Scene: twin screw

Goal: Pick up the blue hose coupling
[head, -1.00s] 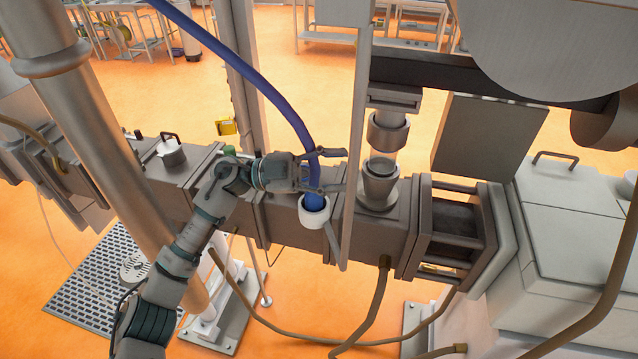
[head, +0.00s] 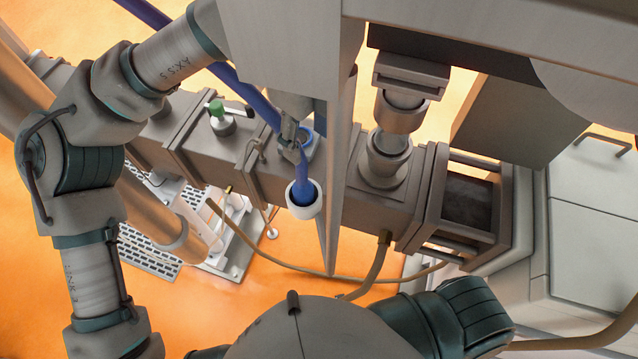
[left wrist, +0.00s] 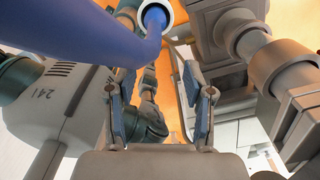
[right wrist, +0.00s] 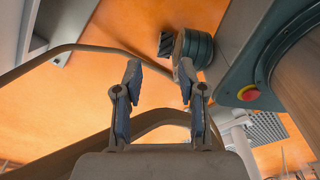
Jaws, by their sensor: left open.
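The blue hose coupling (head: 301,176) hangs at the lower end of the blue hose (head: 228,76), its end at a white round cup (head: 318,203). My left gripper (head: 298,143) is just above the cup, reached down from above. In the head view it overlaps the hose end; I cannot tell if it touches it. In the left wrist view its fingers (left wrist: 162,92) are spread, with nothing between the tips. There the hose (left wrist: 75,48) passes left of them to the cup (left wrist: 169,10). My right gripper (right wrist: 160,76) is open and empty in its wrist view.
A metal upright (head: 334,190) stands close right of the cup. A clear-walled feed port (head: 390,150) sits on the grey extruder barrel (head: 375,208). A green-topped valve (head: 220,118) is left of the hose. Brown hoses (head: 372,272) hang below.

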